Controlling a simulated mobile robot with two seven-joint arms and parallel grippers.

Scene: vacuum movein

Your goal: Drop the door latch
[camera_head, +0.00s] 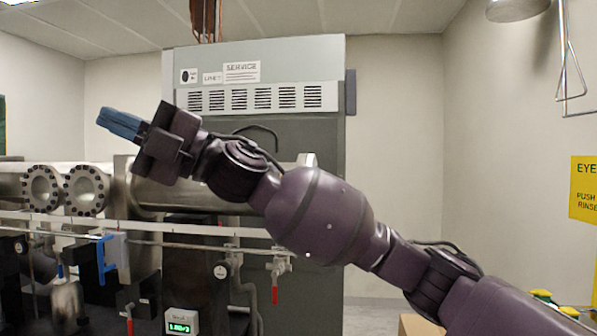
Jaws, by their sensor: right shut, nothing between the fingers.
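My right arm reaches in from the lower right across the view. My right gripper (120,122) is at the upper left, its blue fingers shut together with nothing between them. It points left, above the steel vacuum chamber (150,200) and its bolted round viewports, and appears apart from them. I cannot make out the door latch for certain; my arm covers part of the chamber's right side. A small pale fitting (306,160) shows just above my forearm at that end. My left gripper is not in view.
A tall grey service cabinet (330,100) stands behind the chamber. A white rail (180,228) runs along the front, with a blue bracket (107,258), red-handled valves (275,285) and a green-lit gauge (181,321) below. An eyewash sign (584,188) is at the right.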

